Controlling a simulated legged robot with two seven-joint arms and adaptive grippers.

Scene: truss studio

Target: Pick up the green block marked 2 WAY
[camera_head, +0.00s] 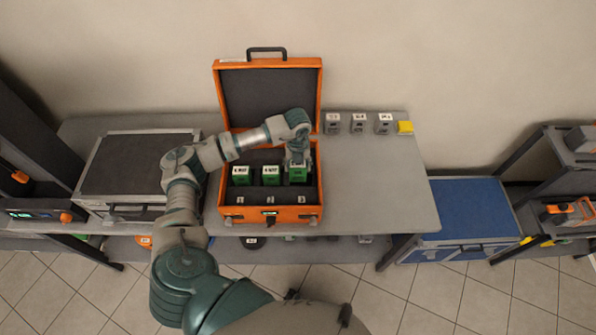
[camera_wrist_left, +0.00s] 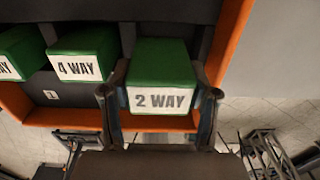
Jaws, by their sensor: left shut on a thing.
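The green block marked 2 WAY (camera_wrist_left: 160,70) is between the fingers of my left gripper (camera_wrist_left: 160,103) in the left wrist view, with its white label facing the camera. In the head view this block (camera_head: 298,174) is at the right end of a row of green blocks in the open orange case (camera_head: 228,214). My left gripper (camera_head: 299,158) comes down from above and is shut on it. I cannot tell whether the block is clear of the case floor. The 4 WAY block (camera_wrist_left: 85,58) is just left of it. My right gripper is not in view.
Another green block (camera_head: 241,174) stands at the left of the row. The case lid (camera_head: 268,97) is open behind. Several grey blocks (camera_head: 358,123) and a yellow block (camera_head: 405,128) stand at the table's back right. A dark-topped case (camera_head: 135,165) is at left. The table's right part (camera_head: 380,185) is clear.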

